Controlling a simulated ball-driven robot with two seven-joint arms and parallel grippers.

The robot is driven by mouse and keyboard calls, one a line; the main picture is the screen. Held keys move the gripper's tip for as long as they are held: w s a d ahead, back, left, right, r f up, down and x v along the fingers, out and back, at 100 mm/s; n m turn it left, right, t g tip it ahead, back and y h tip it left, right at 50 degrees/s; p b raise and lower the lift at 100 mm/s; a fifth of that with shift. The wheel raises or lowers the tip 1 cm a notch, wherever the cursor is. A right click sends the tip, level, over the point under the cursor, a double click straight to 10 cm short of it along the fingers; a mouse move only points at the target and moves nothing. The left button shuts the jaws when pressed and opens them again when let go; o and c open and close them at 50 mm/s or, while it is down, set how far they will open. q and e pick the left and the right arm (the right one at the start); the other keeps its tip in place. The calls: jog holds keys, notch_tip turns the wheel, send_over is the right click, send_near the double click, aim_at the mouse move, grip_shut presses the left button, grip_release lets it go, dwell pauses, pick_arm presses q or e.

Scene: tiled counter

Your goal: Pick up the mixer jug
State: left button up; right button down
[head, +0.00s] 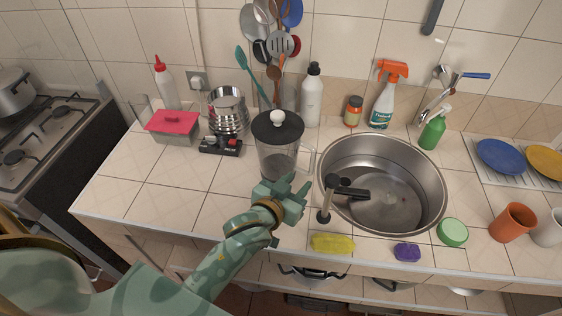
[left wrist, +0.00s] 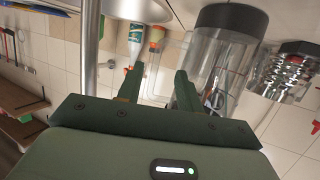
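The mixer jug (head: 277,162) is a clear jug with a black lid and white knob. It stands upright on the tiled counter, left of the sink, with its clear handle (head: 309,157) on the right side. My left gripper (head: 298,184) is in front of the jug, near the handle side. In the left wrist view the jug (left wrist: 213,65) appears upside down, and its handle shows between the two spread fingers of the gripper (left wrist: 158,74). The gripper is open and empty; I cannot tell whether the fingers reach past the handle. My right gripper is not in view.
The round steel sink (head: 420,205) and its faucet (head: 326,200) are close on the right. A yellow sponge (head: 333,243) lies at the front edge. The counter's left front is clear.

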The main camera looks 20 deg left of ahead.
aim_at(311, 169)
pick_arm(q)
jog(key=x, duration=0.5)
jog(key=b+x, duration=0.1)
jog(key=x, duration=0.2)
jog(key=shift+w+d+r, duration=0.2)
jog(key=shift+r, duration=0.1)
grip_shut()
